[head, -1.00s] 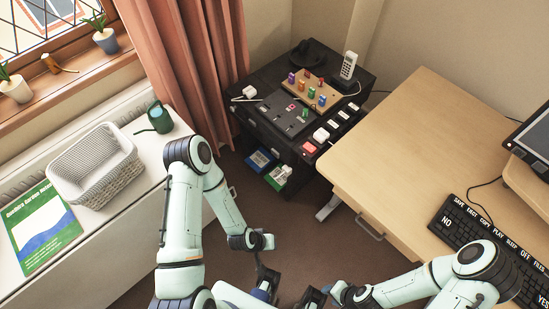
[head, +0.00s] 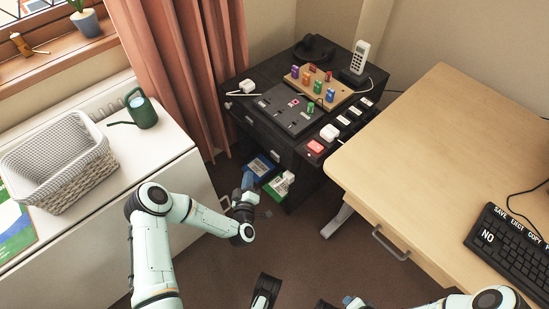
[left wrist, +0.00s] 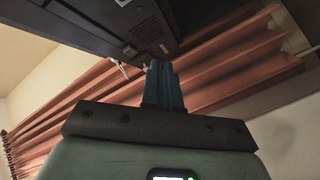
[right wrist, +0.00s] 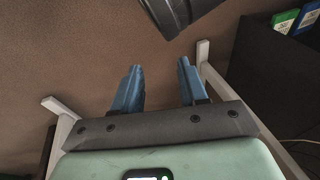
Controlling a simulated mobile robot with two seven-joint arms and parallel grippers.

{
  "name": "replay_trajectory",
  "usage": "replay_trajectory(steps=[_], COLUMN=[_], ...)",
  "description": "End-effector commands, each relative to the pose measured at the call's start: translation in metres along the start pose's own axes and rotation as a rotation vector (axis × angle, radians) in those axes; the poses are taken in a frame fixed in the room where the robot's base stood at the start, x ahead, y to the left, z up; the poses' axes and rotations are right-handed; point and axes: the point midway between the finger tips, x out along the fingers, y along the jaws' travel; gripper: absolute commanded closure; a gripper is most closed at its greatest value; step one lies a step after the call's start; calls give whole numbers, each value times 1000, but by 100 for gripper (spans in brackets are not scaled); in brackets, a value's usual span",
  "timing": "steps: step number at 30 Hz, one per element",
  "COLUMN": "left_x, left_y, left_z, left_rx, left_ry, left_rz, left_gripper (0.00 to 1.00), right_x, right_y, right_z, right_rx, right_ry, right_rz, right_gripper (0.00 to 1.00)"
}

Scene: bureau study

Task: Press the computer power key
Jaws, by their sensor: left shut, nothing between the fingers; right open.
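My left gripper (head: 248,181) is shut and empty, low in front of the black cabinet (head: 290,158). In the left wrist view its fingers (left wrist: 162,66) point up at the dark underside or front of a unit. Small light button-like spots (left wrist: 130,50) and a vent show there, close to the fingertips. I cannot tell which one is the power key, or whether the fingers touch anything. A black keyboard (head: 508,250) with labelled keys lies on the desk, cut off at the right edge. My right gripper (right wrist: 160,68) is open and empty above the floor.
The wooden desk (head: 420,140) stands right. A white basket (head: 60,165) and green watering can (head: 141,110) stand left.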

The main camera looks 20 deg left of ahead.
Motion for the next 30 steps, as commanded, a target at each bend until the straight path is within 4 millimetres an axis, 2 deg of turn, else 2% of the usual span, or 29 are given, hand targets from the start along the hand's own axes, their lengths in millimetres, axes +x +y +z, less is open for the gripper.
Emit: replay_trajectory(steps=[9, 21, 30], left_x=[15, 42, 59], left_y=[10, 29, 43], left_z=[13, 33, 45], left_rx=[-1, 0, 2], left_ry=[-1, -2, -3], left_rz=[1, 0, 0], left_gripper=[100, 100, 100], right_x=[16, 39, 44], right_y=[13, 46, 57], right_z=[9, 52, 69], right_rx=[11, 47, 62], right_ry=[-28, -161, -214], right_rz=[20, 80, 103], right_gripper=[57, 57, 57])
